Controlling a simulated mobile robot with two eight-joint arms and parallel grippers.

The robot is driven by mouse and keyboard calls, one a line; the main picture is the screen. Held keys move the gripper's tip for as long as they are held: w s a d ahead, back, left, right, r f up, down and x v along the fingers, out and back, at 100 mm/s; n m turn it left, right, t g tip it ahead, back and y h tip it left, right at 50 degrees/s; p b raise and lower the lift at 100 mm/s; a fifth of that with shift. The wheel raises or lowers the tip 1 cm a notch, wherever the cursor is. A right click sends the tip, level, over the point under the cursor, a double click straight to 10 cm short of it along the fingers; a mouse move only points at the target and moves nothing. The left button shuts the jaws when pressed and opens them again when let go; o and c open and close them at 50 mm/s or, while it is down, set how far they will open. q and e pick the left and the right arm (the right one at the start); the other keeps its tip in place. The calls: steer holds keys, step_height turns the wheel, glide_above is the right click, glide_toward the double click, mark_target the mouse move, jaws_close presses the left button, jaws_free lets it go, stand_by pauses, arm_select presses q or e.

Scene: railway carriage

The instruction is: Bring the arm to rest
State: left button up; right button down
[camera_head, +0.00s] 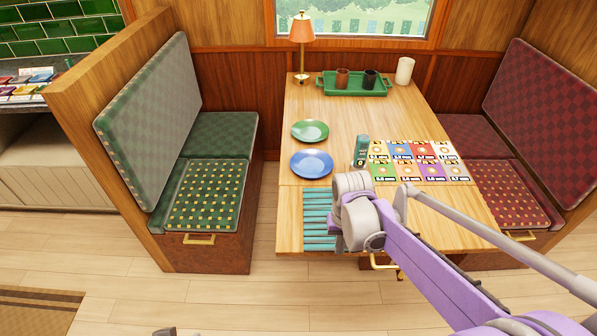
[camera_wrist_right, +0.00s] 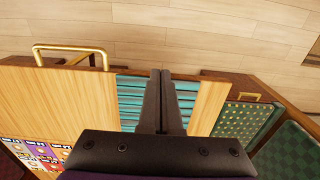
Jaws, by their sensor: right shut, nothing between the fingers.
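My right arm (camera_head: 425,262) reaches in from the lower right over the near end of the wooden table (camera_head: 300,115). Its wrist hides the fingers in the head view. In the right wrist view my right gripper (camera_wrist_right: 160,72) is shut and empty, its dark fingers in front of a teal slatted mat (camera_wrist_right: 130,98). The mat also shows in the head view (camera_head: 318,230) at the table's near edge. Only a small dark piece, perhaps my left gripper (camera_head: 165,331), shows at the bottom edge of the head view; its jaws cannot be made out.
The table bears a blue plate (camera_head: 311,164), green plate (camera_head: 310,131), teal box (camera_head: 361,151), patterned card sheet (camera_head: 412,160), green tray (camera_head: 328,88) with two cups, lamp (camera_head: 302,45) and white cylinder (camera_head: 404,70). Green (camera_head: 205,200) and red (camera_head: 505,195) benches flank it. Floor in front is clear.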

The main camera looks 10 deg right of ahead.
steer(key=s+a+r+n+t+p, duration=0.1)
steer(key=s+r+t, duration=0.1)
steer(key=s, duration=0.5)
steer(key=s+a+r+n+t+p, duration=0.1)
steer(key=s+a+r+t+p, duration=0.1)
steer(key=s, duration=0.5)
steer(key=shift+a+r+n+t, duration=0.15)
steer(key=shift+r+n+t, duration=0.15)
steer(key=shift+r+t, duration=0.35)
